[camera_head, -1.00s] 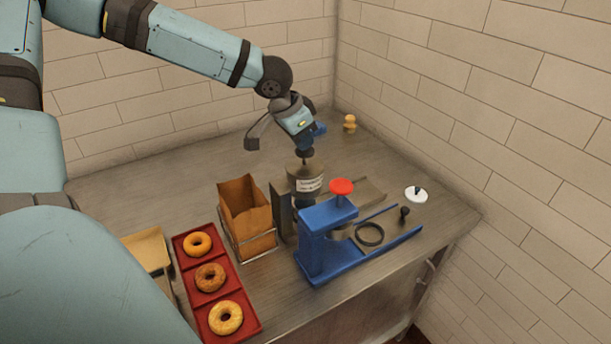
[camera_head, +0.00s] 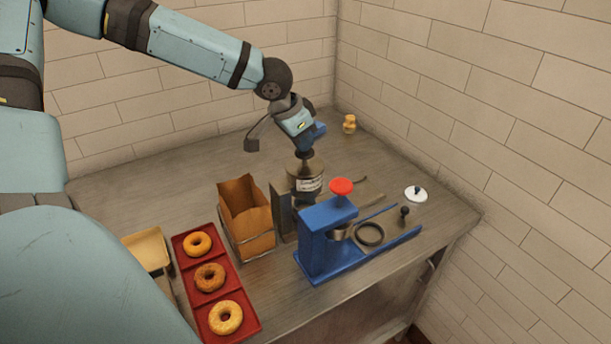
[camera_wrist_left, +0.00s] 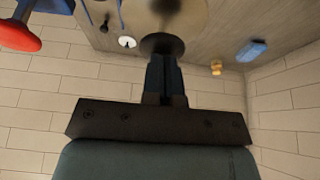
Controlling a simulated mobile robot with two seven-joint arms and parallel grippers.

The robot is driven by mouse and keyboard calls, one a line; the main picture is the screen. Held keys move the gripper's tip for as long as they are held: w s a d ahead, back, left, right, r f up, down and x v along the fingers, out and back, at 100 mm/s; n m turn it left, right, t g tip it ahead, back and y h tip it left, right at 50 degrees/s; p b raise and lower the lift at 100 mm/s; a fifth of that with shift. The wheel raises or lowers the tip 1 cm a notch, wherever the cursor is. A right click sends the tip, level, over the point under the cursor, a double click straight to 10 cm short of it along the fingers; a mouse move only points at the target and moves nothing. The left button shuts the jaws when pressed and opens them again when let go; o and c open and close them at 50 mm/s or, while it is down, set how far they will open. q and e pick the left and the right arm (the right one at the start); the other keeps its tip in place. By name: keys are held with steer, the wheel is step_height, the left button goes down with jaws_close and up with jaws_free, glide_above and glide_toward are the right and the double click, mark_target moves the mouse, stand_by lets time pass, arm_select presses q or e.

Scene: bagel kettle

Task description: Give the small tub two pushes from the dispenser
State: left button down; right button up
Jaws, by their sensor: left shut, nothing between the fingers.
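The dispenser (camera_head: 305,172) is a labelled jar with a domed metal top and a dark pump head, standing at the middle of the counter. Its round top (camera_wrist_left: 187,14) also shows in the left wrist view. My left gripper (camera_head: 306,150) is shut and empty, pointing down directly over the pump head. Its closed fingers (camera_wrist_left: 164,70) appear to touch the dark head. I cannot make out the small tub for certain; the area below the dispenser is partly hidden by the blue press and its stand. My right gripper is not in view.
A blue press (camera_head: 325,240) with a red knob (camera_head: 341,186) stands in front of the dispenser. A paper bag in a rack (camera_head: 246,212) and a red tray (camera_head: 182,248) of donuts are at left. A white lid (camera_head: 416,194) lies right. The back-left counter is clear.

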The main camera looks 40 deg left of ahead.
arm_select(q)
steer(key=shift+r+p, duration=1.45)
steer(key=shift+r, duration=0.45)
steer(key=shift+f, duration=0.15)
steer(key=shift+f+b, duration=1.9)
steer(key=shift+f, duration=0.5)
steer(key=shift+r+p, duration=2.2)
steer(key=shift+r, duration=0.3)
